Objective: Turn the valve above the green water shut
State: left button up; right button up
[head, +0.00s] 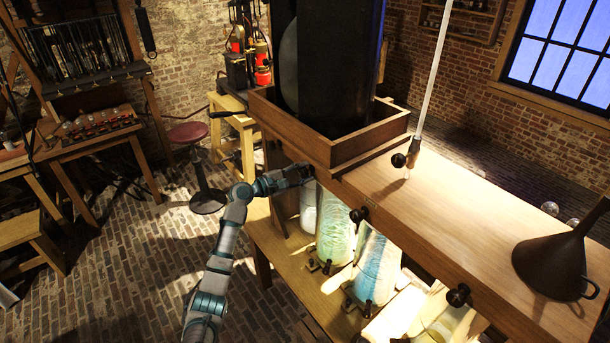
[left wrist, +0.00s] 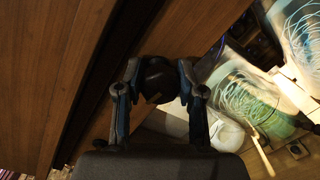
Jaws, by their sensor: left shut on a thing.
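My left gripper (head: 306,173) is at the front face of the wooden bench, just under the raised wooden box. In the left wrist view the gripper (left wrist: 158,82) has one finger on each side of a round black valve knob (left wrist: 156,76) and is shut on it. In the head view this knob is mostly hidden by the gripper. The jar of green water (head: 336,228) stands below and slightly right of the gripper; it also shows in the left wrist view (left wrist: 252,103). My right gripper is not in view.
Two more black knobs sit on the bench front, one near the middle (head: 359,214) and one farther right (head: 457,295). A jar of pale blue water (head: 377,268) stands right of the green one. A dark funnel (head: 552,262) stands on the bench top. Open brick floor lies left.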

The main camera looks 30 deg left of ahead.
pick_arm(q)
jog(key=m, duration=0.1)
jog(key=f+m+b, duration=0.1)
jog(key=m, duration=0.1)
jog(key=shift+a+g, duration=0.1)
jog(key=shift+g, duration=0.2)
jog(key=m+y+b, duration=0.1)
jog(key=m+b, duration=0.1)
jog(key=m, duration=0.1)
jog(key=shift+m, duration=0.4)
jog(key=m+b, duration=0.1)
jog(key=m, duration=0.3)
jog(key=shift+m+y+b, duration=0.3)
jog(key=shift+m+b, duration=0.1)
jog(key=shift+a+r+m+y+b, duration=0.15)
jog(key=shift+m+b, duration=0.1)
jog(key=shift+m, duration=0.45)
jog(key=shift+d+r+m+y+b, duration=0.1)
jog(key=shift+m+y+b, duration=0.1)
jog(key=shift+m, duration=0.5)
jog(key=shift+r, duration=0.1)
jog(key=shift+a+r, duration=0.1)
jog(key=o, duration=1.1)
jog(key=shift+o, duration=0.3)
jog(key=shift+a+f, duration=0.2)
jog(key=shift+a, duration=0.05)
